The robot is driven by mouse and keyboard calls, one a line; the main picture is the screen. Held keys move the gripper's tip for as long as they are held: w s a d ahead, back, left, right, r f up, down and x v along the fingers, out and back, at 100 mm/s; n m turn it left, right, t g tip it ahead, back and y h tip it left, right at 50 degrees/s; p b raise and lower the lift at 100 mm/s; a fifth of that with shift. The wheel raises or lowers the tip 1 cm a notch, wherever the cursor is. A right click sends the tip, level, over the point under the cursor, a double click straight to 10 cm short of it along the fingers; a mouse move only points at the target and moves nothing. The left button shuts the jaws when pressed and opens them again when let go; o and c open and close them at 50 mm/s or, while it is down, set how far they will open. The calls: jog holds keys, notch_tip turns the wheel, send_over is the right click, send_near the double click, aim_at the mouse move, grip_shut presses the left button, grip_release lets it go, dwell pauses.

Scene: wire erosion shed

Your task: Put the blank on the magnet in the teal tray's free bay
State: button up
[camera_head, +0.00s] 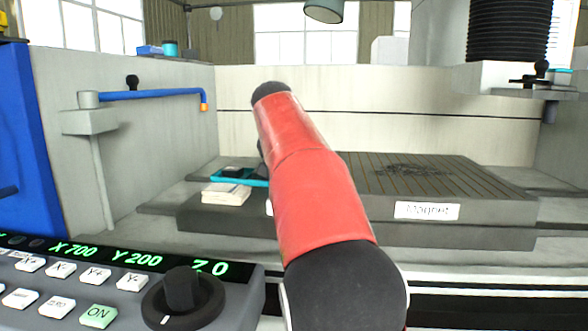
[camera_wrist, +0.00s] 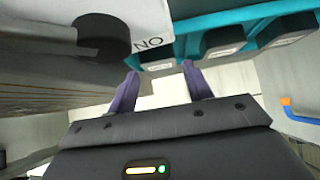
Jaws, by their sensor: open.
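The teal tray (camera_head: 254,182) is partly hidden behind my arm in the head view. In the wrist view its teal rim (camera_wrist: 235,17) runs along the top right, with dark shapes in several bays and small white labels below them. The magnet (camera_head: 455,180) is a dark grooved plate right of my arm, with a "Magnet" label. I cannot make out the blank on its visible part; my arm hides the left part. The free bay cannot be told.
A dark round knob (camera_wrist: 103,38) and a white plate reading "NO" sit beside the tray. A cream block (camera_head: 226,194) lies before the tray. A blue pipe (camera_head: 150,95) stands at left, a control panel (camera_head: 120,285) in front. A machine head (camera_head: 510,75) hangs upper right.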

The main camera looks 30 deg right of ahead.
jog(key=p+v, duration=0.1)
jog(key=v, duration=0.8)
jog(key=shift+s+a+r, duration=0.15)
jog(key=shift+r, duration=0.05)
jog(key=shift+s, duration=0.1)
